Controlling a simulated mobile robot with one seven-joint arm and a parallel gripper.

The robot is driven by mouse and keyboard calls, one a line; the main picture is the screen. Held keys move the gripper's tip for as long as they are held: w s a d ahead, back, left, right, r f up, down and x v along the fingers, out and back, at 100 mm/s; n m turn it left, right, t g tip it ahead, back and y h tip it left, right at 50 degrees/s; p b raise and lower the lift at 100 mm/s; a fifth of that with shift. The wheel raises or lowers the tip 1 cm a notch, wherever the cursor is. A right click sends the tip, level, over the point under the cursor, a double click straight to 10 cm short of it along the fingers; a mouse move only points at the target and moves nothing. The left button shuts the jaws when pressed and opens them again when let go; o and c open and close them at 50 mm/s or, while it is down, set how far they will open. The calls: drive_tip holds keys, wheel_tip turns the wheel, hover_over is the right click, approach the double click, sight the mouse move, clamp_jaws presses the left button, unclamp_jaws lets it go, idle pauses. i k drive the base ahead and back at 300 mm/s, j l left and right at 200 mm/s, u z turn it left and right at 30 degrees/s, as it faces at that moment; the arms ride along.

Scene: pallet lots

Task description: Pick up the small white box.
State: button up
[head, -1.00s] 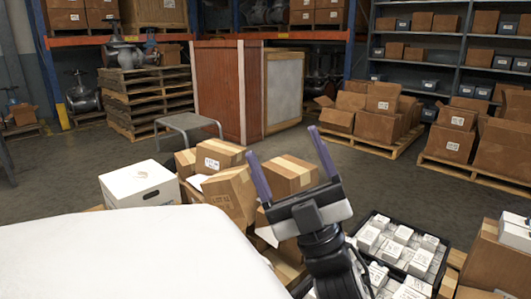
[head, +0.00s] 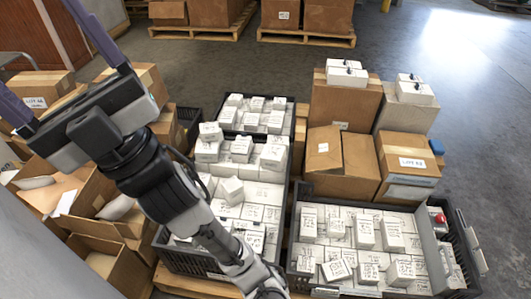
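Several small white boxes are in the head view, and I cannot tell which one the task means. Many fill the black crate (head: 290,128) left of centre, where one white box (head: 230,190) sits tilted on top of the others. More fill the black crate (head: 462,235) at the lower right, including an upright white box (head: 364,233) and a tilted one (head: 337,270). My gripper (head: 38,52) is open and empty at the upper left, away from these boxes.
Open brown cartons (head: 125,262) stand at the left under my arm. A labelled carton (head: 409,157) and an opened carton (head: 323,148) stand behind the right crate. Loaded pallets (head: 200,33) are at the back. The grey floor (head: 460,110) is clear at the upper right.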

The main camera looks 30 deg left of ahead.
sight(336, 227)
drive_tip(key=k+j+z, duration=0.15)
drive_tip(key=k, duration=0.3)
drive_tip(key=k+j+z, duration=0.15)
drive_tip(key=k, duration=0.3)
